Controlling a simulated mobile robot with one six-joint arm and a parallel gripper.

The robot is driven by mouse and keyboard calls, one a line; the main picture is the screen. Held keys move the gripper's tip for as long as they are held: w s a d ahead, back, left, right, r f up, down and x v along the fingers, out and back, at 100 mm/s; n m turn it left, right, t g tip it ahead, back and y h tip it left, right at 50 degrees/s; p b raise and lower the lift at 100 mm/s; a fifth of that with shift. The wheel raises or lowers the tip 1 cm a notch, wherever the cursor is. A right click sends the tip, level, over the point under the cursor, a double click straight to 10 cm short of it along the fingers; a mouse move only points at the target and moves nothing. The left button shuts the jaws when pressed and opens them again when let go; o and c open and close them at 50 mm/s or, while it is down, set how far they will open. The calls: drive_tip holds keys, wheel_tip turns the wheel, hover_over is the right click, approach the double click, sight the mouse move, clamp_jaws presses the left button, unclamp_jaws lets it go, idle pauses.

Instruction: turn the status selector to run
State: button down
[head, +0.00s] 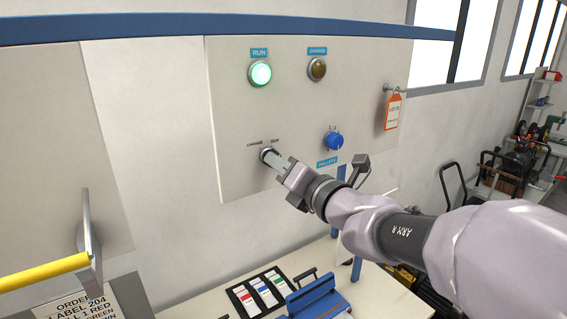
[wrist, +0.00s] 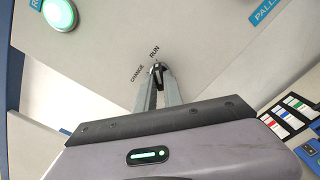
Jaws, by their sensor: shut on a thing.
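The status selector (head: 266,154) is a small dark knob low on the left of the pale panel, with small labels above it. In the wrist view the selector (wrist: 157,67) sits between my fingertips, with the words CHANGE and RUN printed beside it. My gripper (head: 277,161) reaches it from the lower right and is shut on it. The fingers hide most of the knob. Its pointer seems to face the RUN label, but it is too small to be sure. The green RUN lamp (head: 260,73) is lit. The amber CHANGE lamp (head: 317,68) looks dark.
A blue pallets knob (head: 334,141) is right of the selector. An orange tag (head: 393,112) hangs at the panel's right edge. Below is a table with a black tray of coloured cards (head: 240,294) and a blue device (head: 318,299). A yellow bar (head: 45,272) is at left.

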drive_tip(key=c, duration=1.5)
unclamp_jaws()
drive_tip(key=shift+o, duration=0.2)
drive_tip(key=b+v, duration=0.2)
drive_tip(key=v, duration=1.6)
drive_tip(key=s+a+f+n+g+b, duration=0.25)
drive_tip(key=f+n+b, duration=0.3)
drive_tip(key=f, duration=0.45)
drive_tip(key=s+a+f+n+g+h+b, duration=0.1)
drive_tip(key=s+a+f+n+g+b, duration=0.15)
drive_tip(key=f+n+b, duration=0.4)
drive_tip(key=s+a+f+n+g+b, duration=0.15)
drive_tip(key=s+f+n+b, duration=0.35)
drive_tip(key=f, duration=0.8)
drive_tip(key=s+d+f+n+g+h+b, duration=0.1)
drive_tip(key=d+f+n+h+b, duration=0.1)
drive_tip(key=f+n+b, duration=0.3)
drive_tip(key=s+d+f+n+h+b, duration=0.2)
drive_tip(key=f+n+b, duration=0.3)
drive_tip(key=f, duration=0.6)
drive_tip(key=s+d+f+n+g+h+b, duration=0.1)
drive_tip(key=s+d+f+n+h+b, duration=0.1)
drive_tip(key=f+n+b, duration=0.4)
wheel_tip(320, 180, down, 3)
drive_tip(key=d+h+b, duration=0.1)
drive_tip(key=d+b, duration=0.1)
drive_tip(key=shift+s+d+r+g, duration=0.15)
drive_tip(key=shift+d+r+g, duration=0.1)
drive_tip(key=shift+g, duration=0.1)
